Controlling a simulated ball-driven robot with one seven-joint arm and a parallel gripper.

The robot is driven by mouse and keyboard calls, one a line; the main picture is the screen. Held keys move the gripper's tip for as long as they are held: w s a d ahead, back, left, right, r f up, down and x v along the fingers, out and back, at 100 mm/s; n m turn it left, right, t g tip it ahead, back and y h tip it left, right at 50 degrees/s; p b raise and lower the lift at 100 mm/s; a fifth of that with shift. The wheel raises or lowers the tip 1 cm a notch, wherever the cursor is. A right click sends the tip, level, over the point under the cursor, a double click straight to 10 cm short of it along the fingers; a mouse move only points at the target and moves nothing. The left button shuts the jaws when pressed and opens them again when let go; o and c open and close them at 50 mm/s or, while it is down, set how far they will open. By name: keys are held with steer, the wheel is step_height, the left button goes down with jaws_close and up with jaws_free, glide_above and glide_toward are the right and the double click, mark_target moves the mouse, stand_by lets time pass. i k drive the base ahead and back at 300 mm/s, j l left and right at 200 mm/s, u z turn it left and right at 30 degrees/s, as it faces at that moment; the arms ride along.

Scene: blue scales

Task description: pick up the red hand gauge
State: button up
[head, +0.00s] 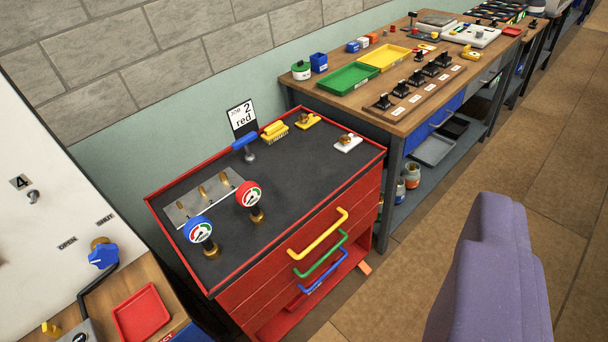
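The red hand gauge (249,196) stands upright on the dark top of the red tool cabinet (163,218). It has a red rim, a white dial and a brass foot. A similar blue gauge (199,231) stands to its left and nearer the front. A large lavender shape (490,275) at the lower right seems to be part of my gripper. It is well apart from the gauge, to its right in the picture. No fingertips can be made out, and nothing is seen held.
Behind the red gauge are a metal plate (188,207) with brass pegs and a blue-handled tool (245,143). A "JOB 2 red" card (242,116) stands at the back. A wooden bench (330,104) with trays lies beyond. Free floor (440,225) lies to the right.

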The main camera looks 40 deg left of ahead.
mark_target(248, 195)
steer(key=i+l, duration=0.1)
steer(key=i, duration=0.95)
steer(key=i+u, duration=0.25)
steer(key=u, duration=0.15)
steer(key=i+u, duration=0.25)
steer(key=u, duration=0.2)
steer(key=i+u, duration=0.25)
steer(key=u, duration=0.15)
steer(key=i+u, duration=0.3)
steer(key=i+l+u, duration=0.1)
steer(key=u, duration=0.2)
